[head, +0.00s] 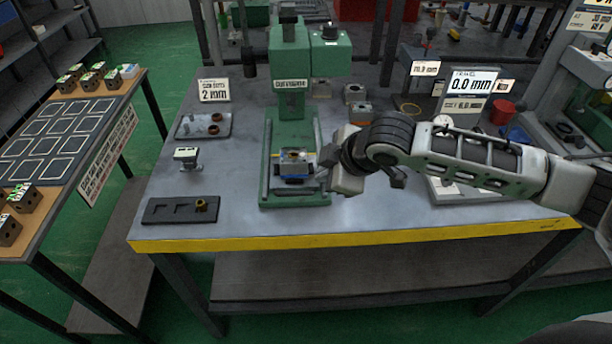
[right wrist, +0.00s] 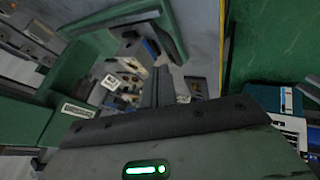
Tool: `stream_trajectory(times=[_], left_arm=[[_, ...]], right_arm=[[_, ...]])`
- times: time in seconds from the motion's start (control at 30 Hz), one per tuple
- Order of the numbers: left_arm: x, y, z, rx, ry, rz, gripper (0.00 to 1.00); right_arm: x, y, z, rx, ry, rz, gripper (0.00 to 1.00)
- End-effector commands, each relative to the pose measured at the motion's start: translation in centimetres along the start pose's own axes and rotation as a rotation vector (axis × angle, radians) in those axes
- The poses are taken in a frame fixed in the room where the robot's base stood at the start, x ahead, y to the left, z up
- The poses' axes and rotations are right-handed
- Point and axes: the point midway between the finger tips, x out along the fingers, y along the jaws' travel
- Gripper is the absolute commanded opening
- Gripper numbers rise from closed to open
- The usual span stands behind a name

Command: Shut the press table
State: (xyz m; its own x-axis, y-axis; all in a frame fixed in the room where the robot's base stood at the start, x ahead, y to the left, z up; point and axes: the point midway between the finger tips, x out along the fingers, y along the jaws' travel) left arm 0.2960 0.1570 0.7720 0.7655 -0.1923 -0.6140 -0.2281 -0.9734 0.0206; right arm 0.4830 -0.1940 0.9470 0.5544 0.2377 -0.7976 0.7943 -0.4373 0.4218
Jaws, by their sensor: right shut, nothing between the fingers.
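The green press (head: 290,90) stands on the grey workbench, with its base and rails (head: 293,196) reaching toward the front edge. The press table (head: 293,172) sits on these rails with a small metal block (head: 293,156) on top and a blue part low at its front. My right gripper (head: 322,178) is shut and empty, close beside the right side of the press table; I cannot tell whether it touches. In the right wrist view the fingers (right wrist: 163,85) point toward the block (right wrist: 132,55) and the green base. My left gripper is not in view.
A dark tray (head: 160,211) with a brass ring, a small valve block (head: 186,156) and a metal tray (head: 192,125) lie left of the press. A gauge stand (head: 447,188) is partly behind my right arm. The bench front between tray and press is clear.

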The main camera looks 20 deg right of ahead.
Motion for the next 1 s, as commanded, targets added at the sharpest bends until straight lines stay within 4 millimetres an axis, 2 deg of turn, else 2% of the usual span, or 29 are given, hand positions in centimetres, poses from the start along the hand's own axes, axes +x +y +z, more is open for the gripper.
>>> stream_trajectory(times=[0.17, 0.4, 0.6, 0.77, 1.0], left_arm=[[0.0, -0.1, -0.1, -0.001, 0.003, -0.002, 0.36], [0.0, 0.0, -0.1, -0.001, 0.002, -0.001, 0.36], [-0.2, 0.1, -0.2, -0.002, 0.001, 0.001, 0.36], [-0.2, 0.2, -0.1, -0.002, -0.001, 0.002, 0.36], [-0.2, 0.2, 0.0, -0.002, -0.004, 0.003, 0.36]], right_arm=[[1.6, 0.2, 0.2, 0.0, -0.01, 0.0, 0.0], [6.1, 0.3, 0.1, -0.001, -0.007, 0.001, 0.0], [8.8, 0.3, 0.1, -0.002, -0.006, 0.002, 0.0], [9.7, 0.3, 0.1, -0.002, -0.006, 0.003, 0.0], [9.8, 0.3, 0.1, -0.002, -0.005, 0.003, 0.0]])
